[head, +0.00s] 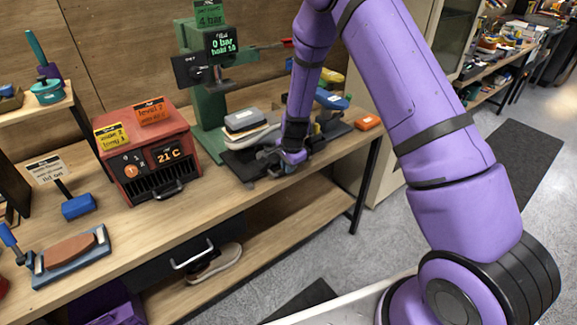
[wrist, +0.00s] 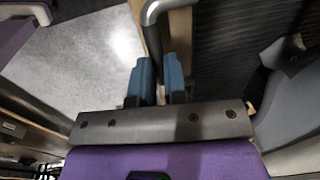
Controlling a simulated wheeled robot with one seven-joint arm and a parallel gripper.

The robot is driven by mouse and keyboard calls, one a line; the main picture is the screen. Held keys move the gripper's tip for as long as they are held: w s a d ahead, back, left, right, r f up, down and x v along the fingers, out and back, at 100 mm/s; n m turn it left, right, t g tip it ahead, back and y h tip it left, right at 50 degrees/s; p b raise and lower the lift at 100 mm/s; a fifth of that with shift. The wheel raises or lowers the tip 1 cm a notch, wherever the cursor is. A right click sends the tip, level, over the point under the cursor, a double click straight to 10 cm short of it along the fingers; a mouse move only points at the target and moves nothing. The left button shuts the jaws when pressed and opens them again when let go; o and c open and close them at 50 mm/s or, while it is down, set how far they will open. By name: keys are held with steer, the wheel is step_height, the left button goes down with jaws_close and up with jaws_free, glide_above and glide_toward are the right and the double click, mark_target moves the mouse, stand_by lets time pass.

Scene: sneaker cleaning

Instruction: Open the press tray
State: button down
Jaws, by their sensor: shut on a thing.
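The green press (head: 203,100) stands at the back of the bench, its display reading 0 bar. Its dark tray (head: 240,165) sits low at the front of the press with a grey and pale stack (head: 245,125) on it. My gripper (head: 268,160) is at the tray's front edge, partly hidden by my arm. In the wrist view, my blue fingertips (wrist: 158,80) are closed around a grey metal handle (wrist: 152,14). The dark ribbed tray surface (wrist: 225,45) shows to the right of it there.
A red heater box (head: 150,150) reading 21 C stands left of the press. Below are a drawer with a handle (head: 193,256) and a shoe (head: 215,265) on the shelf.

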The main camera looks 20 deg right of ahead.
steer(key=c, duration=1.2)
jaws_free()
steer(key=shift+o, duration=0.2)
step_height(320, 180, up, 11)
steer(key=s, duration=0.2)
steer(key=shift+d+f, duration=0.2)
steer(key=shift+d, duration=0.1)
steer(key=shift+r, duration=0.1)
steer(key=s+d+r+n+t, duration=0.1)
steer(key=s+r+n, duration=0.1)
steer(key=s+r, duration=0.35)
steer(key=s+r+n+y, duration=0.1)
steer(key=s+r+n, duration=0.15)
steer(key=r, duration=0.65)
steer(key=s+d+r+n+t, duration=0.1)
steer(key=s+r+n, duration=0.1)
steer(key=s+r, duration=0.45)
steer(key=s+d+r+n, duration=0.1)
steer(key=s+r+n, duration=0.1)
steer(key=s, duration=0.5)
steer(key=s+d+r+n+t+h, duration=0.1)
steer(key=s+r+n, duration=0.2)
steer(key=s+r, duration=0.2)
steer(key=s+d+r+n, duration=0.1)
steer(key=s+r+n, duration=0.1)
steer(key=s, duration=0.7)
steer(key=shift+d+r+n+h, duration=0.15)
steer(key=shift+r+n+h, duration=0.2)
steer(key=shift+r, duration=0.5)
